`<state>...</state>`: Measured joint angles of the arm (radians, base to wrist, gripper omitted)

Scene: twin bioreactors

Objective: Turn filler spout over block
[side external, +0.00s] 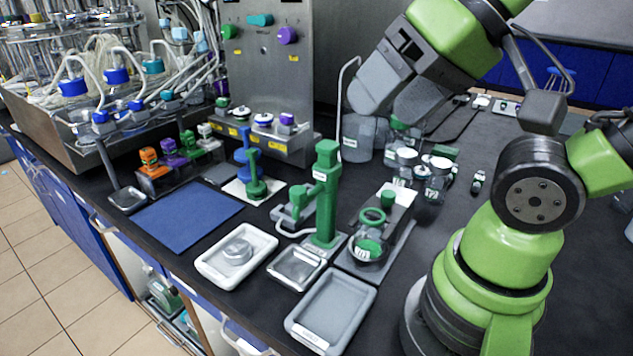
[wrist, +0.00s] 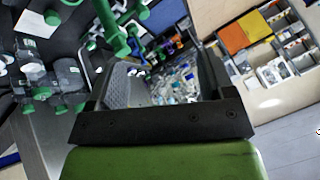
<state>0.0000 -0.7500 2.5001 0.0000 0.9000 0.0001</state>
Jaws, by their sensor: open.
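A green upright filler (side external: 326,205) with a short arm and a white label stands on a grey base near the bench middle. I cannot clearly tell its spout from the rest of it. A shallow grey tray (side external: 297,266) sits in front of its foot. I cannot tell for sure which thing is the block. My gripper (side external: 395,105) is open and empty, held above and to the right of the filler, apart from it. In the wrist view my gripper's fingers (wrist: 168,78) are spread, and a green post (wrist: 108,25) shows beyond them at upper left.
A white tray with a round dish (side external: 237,257) and an empty grey tray (side external: 330,310) lie near the front edge. A green ring stand (side external: 374,217) stands close to the filler's right. A blue mat (side external: 187,215) is bare. Glass vessels (side external: 435,175) stand behind.

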